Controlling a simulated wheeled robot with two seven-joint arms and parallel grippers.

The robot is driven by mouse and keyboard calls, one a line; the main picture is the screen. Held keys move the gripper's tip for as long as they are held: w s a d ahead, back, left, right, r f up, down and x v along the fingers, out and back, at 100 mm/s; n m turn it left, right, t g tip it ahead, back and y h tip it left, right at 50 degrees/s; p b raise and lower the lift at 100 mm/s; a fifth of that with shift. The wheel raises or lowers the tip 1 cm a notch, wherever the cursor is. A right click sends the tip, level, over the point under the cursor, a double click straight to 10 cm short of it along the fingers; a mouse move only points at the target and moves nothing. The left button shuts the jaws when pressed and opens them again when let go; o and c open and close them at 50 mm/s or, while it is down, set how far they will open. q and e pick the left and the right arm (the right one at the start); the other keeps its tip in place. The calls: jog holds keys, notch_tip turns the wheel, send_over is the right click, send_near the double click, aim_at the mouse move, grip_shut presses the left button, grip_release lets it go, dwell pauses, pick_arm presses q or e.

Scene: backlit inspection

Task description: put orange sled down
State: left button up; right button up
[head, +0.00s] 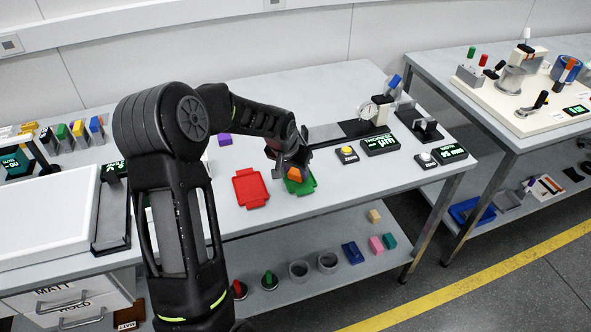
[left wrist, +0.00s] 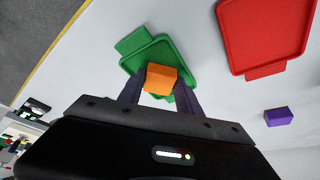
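The orange sled (head: 296,174) is a small orange block. My left gripper (head: 293,168) is shut on it above the green tray (head: 304,188) on the table. In the left wrist view the orange sled (left wrist: 160,78) sits between the two dark fingers of my left gripper (left wrist: 160,90), with the green tray (left wrist: 150,50) behind it. I cannot tell whether the sled touches the tray. My right gripper is not in view.
A red tray (head: 250,188) lies just left of the green one, and a purple block (head: 225,140) lies behind it. A yellow-button box (head: 346,154) and a display (head: 380,145) stand to the right. The table's front edge is close.

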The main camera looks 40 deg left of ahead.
pick_arm(q)
jog(key=o, duration=0.4)
jog(key=shift+r, duration=0.1)
jog(key=shift+r, duration=0.4)
jog(key=b+v, duration=0.1)
jog(key=v, duration=1)
jog(key=shift+r, duration=0.15)
jog(key=shift+s, duration=0.1)
